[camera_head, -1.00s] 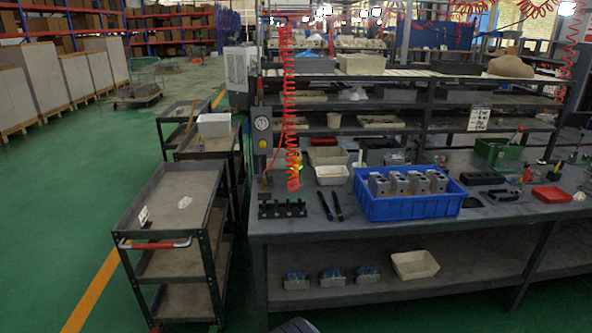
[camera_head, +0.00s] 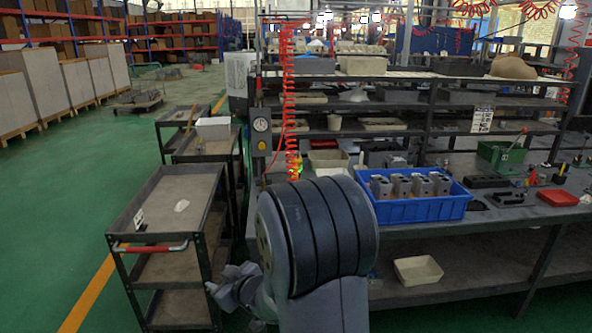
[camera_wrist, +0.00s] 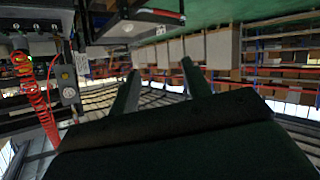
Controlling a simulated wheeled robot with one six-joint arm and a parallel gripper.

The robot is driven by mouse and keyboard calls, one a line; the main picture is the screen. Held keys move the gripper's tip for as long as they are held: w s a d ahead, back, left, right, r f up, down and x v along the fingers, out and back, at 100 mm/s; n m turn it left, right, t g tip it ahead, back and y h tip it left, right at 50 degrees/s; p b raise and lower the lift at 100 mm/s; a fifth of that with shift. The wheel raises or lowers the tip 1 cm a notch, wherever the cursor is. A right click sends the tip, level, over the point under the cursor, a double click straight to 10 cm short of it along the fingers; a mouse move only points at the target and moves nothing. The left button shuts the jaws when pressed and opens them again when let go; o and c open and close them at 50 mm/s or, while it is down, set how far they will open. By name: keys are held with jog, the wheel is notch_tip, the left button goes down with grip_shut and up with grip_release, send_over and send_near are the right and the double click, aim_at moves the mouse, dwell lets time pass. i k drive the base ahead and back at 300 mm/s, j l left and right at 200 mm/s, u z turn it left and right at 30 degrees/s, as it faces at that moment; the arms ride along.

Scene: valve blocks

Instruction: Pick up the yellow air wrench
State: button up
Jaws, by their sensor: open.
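A small yellow-green thing (camera_head: 297,167), likely the air wrench, hangs by the red coiled hose (camera_head: 288,95) above the left end of the workbench. My arm's big dark joint stands just below and in front of it. In the wrist view the red coiled hose (camera_wrist: 36,98) is at the left, with a bright yellow-green spot (camera_wrist: 22,62) on it that may be the wrench. My gripper (camera_wrist: 160,69) is open and empty, its two fingers apart and well away from the hose, facing the floor and distant shelves.
The workbench (camera_head: 440,231) holds a blue crate (camera_head: 412,211) of metal blocks and a red tray (camera_head: 557,197). A gauge post (camera_head: 261,142) stands beside the hose. A black cart (camera_head: 165,205) is at the left. Green floor (camera_head: 75,200) is open beyond it.

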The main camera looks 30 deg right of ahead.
aim_at(298, 161)
jog(key=i+l+z, duration=0.15)
jog(key=i+l, duration=0.75)
jog(key=l, duration=0.3)
jog(key=i+l+z, duration=0.2)
jog(key=i+l, duration=0.8)
